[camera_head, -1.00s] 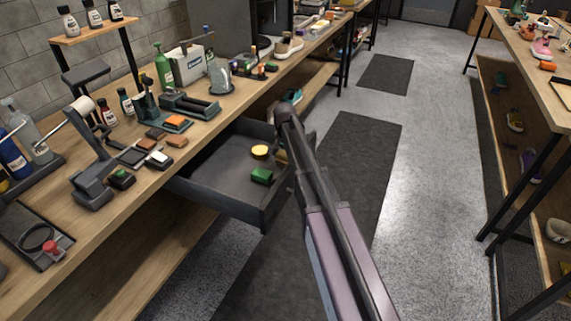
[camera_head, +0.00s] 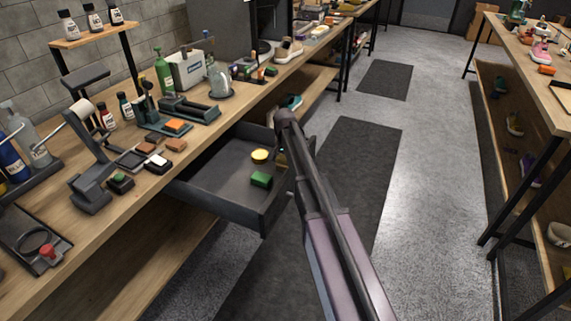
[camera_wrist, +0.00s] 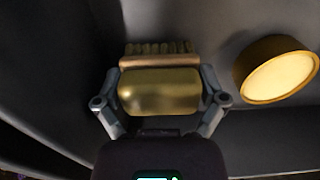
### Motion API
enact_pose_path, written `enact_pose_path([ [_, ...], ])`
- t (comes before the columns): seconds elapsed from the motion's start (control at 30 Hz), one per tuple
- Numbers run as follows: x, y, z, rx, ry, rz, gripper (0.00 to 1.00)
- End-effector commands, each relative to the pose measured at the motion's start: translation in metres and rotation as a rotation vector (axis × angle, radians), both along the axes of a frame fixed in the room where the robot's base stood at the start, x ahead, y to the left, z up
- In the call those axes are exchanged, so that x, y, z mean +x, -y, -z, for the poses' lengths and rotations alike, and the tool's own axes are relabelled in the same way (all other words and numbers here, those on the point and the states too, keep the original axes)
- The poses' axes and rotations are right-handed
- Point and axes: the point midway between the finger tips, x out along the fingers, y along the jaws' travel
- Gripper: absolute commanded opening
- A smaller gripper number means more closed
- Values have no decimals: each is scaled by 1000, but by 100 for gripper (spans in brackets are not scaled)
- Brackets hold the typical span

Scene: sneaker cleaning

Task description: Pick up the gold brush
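The gold brush (camera_wrist: 158,92) has a shiny gold block and a tan bristle side. It sits in the middle of the wrist view, inside the open drawer. My gripper (camera_wrist: 160,84) has one finger against each end of the block, with no clear gap on either side. In the head view, a small sliver of the brush (camera_head: 281,159) shows beside my arm; my arm hides the rest of it and the fingers. I cannot tell whether the brush touches the drawer floor.
The dark drawer (camera_head: 215,190) also holds a round yellow-topped tin (camera_head: 260,156), right of the brush in the wrist view (camera_wrist: 277,70), and a green brush (camera_head: 261,179). The drawer walls are close by. The workbench (camera_head: 120,225) above is crowded with bottles, brushes and tools.

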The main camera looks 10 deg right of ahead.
Motion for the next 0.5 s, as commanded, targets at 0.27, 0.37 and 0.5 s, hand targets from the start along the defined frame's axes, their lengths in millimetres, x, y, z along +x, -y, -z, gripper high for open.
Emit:
enact_pose_path([
  [0.27,0,0,0,0,0,0,44],
  [0.37,0,0,-1,0,0,0,44],
  [0.5,0,0,-5,0,0,-1,43],
])
